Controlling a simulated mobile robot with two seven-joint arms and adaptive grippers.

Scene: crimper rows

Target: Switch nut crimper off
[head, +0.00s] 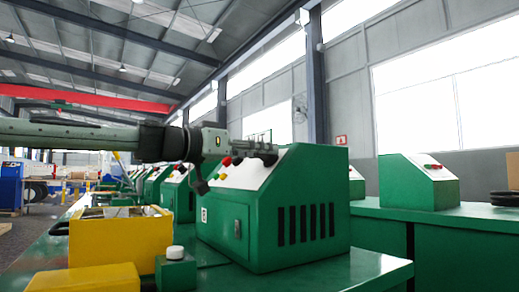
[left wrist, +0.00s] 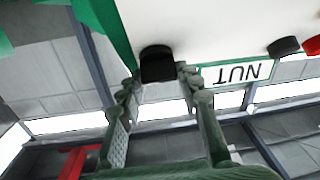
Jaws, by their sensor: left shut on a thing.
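The nut crimper (head: 285,222) is a green cabinet with a sloped white panel and dark vent slots, standing on a green bench. My left arm reaches in from the left, and my left gripper (head: 268,152) is at the upper part of its panel. In the left wrist view, a black knob (left wrist: 157,62) sits between the fingertips of my left gripper (left wrist: 160,80), which is shut on it. The NUT label (left wrist: 232,73) shows upside down beside the knob. Another black knob (left wrist: 284,46) and a red button (left wrist: 313,45) lie further right. The knob's setting cannot be read.
A yellow open bin (head: 118,250) and a yellow block (head: 84,280) are at the front left. A small green box with a white button (head: 175,252) stands before the crimper. More green machines line the row behind, and another (head: 418,185) stands at right.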

